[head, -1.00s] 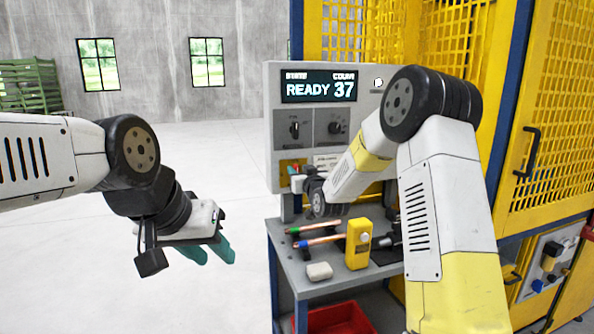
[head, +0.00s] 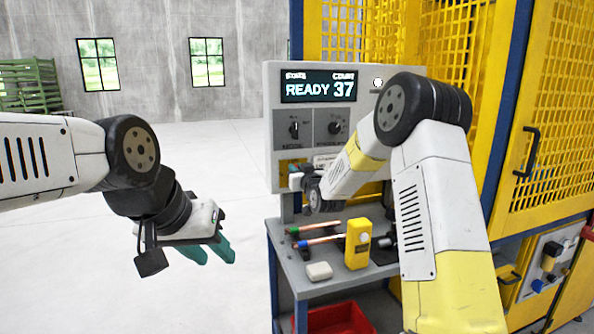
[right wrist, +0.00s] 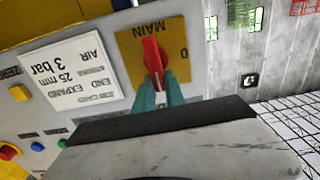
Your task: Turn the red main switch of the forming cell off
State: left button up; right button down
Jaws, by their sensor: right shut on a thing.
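The red main switch (right wrist: 153,60) sits on a yellow plate (right wrist: 128,42) marked MAIN and 0 in the right wrist view. Its handle stands nearly upright in that picture, with the 0 off to its right. My right gripper (right wrist: 158,87) is shut on the handle, one teal finger on each side. In the head view the right gripper is at the lower left of the grey control panel (head: 350,150), and my forearm hides much of the switch. My left gripper (head: 214,254) is open and empty, left of the bench.
The panel display (head: 318,88) reads READY 37, above two dark knobs. The bench (head: 345,284) holds copper tubes (head: 318,241), a yellow device (head: 357,244) and a white block (head: 319,271). A red bin (head: 335,318) is below. Yellow mesh guarding (head: 550,120) stands at the right.

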jog(key=shift+n, duration=0.3)
jog(key=n, duration=0.2)
jog(key=a+n, duration=0.1)
jog(key=n, duration=0.2)
jog(key=a+n, duration=0.1)
jog(key=n, duration=0.2)
jog(key=shift+s+f, duration=0.3)
jog(key=shift+f, duration=0.1)
jog(key=n, duration=0.3)
jog(key=f+n, duration=0.1)
jog(key=shift+s+a+n, duration=0.1)
jog(key=shift+a+n, duration=0.15)
jog(key=shift+n, duration=0.15)
jog(key=shift+f+n, duration=0.25)
jog(key=shift+n, duration=0.85)
jog(key=shift+f+n, duration=0.25)
jog(key=shift+n, duration=0.85)
jog(key=c, duration=1.4)
grip_release()
